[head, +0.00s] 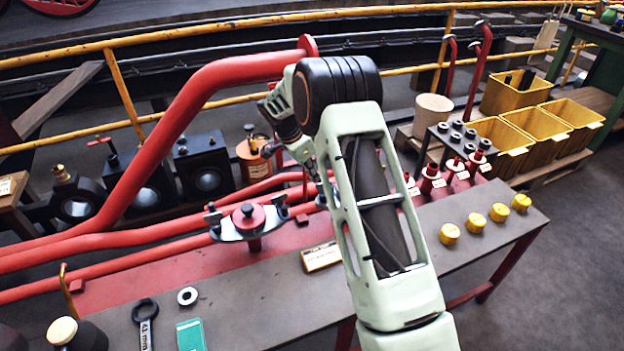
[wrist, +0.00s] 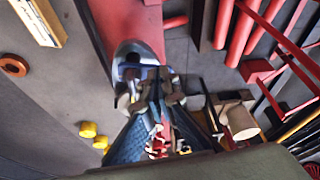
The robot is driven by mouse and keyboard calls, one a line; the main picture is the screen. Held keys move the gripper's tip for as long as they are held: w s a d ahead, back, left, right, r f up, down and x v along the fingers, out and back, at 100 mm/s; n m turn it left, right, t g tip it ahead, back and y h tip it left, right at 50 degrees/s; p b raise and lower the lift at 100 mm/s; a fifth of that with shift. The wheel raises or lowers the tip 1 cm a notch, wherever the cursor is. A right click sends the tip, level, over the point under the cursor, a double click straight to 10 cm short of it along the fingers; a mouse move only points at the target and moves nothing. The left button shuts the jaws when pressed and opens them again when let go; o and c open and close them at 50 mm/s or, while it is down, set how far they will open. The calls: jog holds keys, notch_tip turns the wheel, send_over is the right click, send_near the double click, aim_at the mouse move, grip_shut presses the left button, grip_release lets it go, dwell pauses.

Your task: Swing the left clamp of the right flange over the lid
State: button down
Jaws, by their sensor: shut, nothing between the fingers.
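In the head view, my gripper (head: 308,158) hangs off the end of my arm, pointing down over the red strip of the bench. It is shut, with nothing held. My pale green forearm hides most of the place right of it, so the right flange and its clamps cannot be made out there. In the wrist view, my gripper (wrist: 150,100) overlaps a rounded grey shape (wrist: 127,50) at the end of the red strip, perhaps the flange lid. I cannot tell whether they touch, nor which way the left clamp lies.
Another flange with a pale oval lid (head: 232,228) stands left of my arm. A label block (head: 321,257) lies in front. Red pipes (head: 200,95) rise behind.

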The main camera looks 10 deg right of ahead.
jog(key=m, duration=0.1)
jog(key=d+m+g, duration=0.1)
jog(key=m, duration=0.1)
jog(key=w+m, duration=0.1)
jog(key=shift+d+m+g, duration=0.25)
jog(key=shift+m+g, duration=0.05)
jog(key=shift+g, duration=0.1)
jog(key=m, duration=0.1)
jog(key=d+m+g, duration=0.1)
jog(key=m, duration=0.1)
jog(key=m+p, duration=0.1)
jog(key=shift+d+g, duration=0.3)
jog(key=shift+d, duration=0.05)
jog(key=shift+s+d+p, duration=0.15)
jog(key=shift+d+p, duration=0.15)
jog(key=shift+d, duration=0.05)
jog(key=shift+s+d+m+g, duration=0.1)
jog(key=shift+d+m+g, duration=0.25)
jog(key=shift+m, duration=0.65)
jog(key=shift+s+d, duration=0.2)
jog(key=shift+d, duration=0.05)
notch_tip(320, 180, up, 10)
